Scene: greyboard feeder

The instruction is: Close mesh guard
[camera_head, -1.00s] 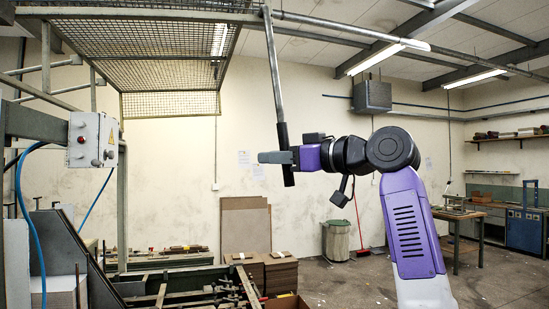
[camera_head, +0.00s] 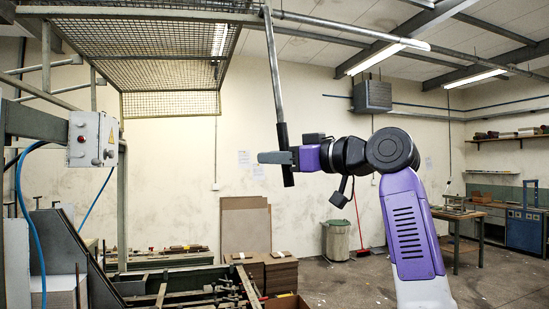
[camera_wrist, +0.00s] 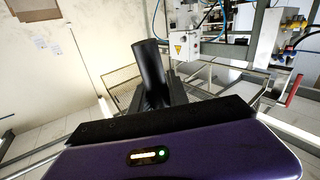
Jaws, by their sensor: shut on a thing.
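The mesh guard (camera_head: 165,40) is raised at the upper left in the head view, with its mesh panel overhead and a short mesh strip hanging at its far end. A grey metal handle bar (camera_head: 274,75) hangs down from the guard's rail and ends in a black grip (camera_head: 283,148). My gripper (camera_head: 284,157) is shut on the black grip near its lower end. In the wrist view the black grip (camera_wrist: 150,72) rises from between the jaws, and part of the mesh (camera_wrist: 122,82) shows behind it. The fingertips are partly hidden there.
A white control box (camera_head: 93,139) is mounted on the machine frame at left. The machine bed (camera_head: 175,283) lies below the guard. Cardboard stacks (camera_head: 280,272) and a bin (camera_head: 337,239) stand behind. A workbench (camera_head: 460,215) is at right, with open floor before it.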

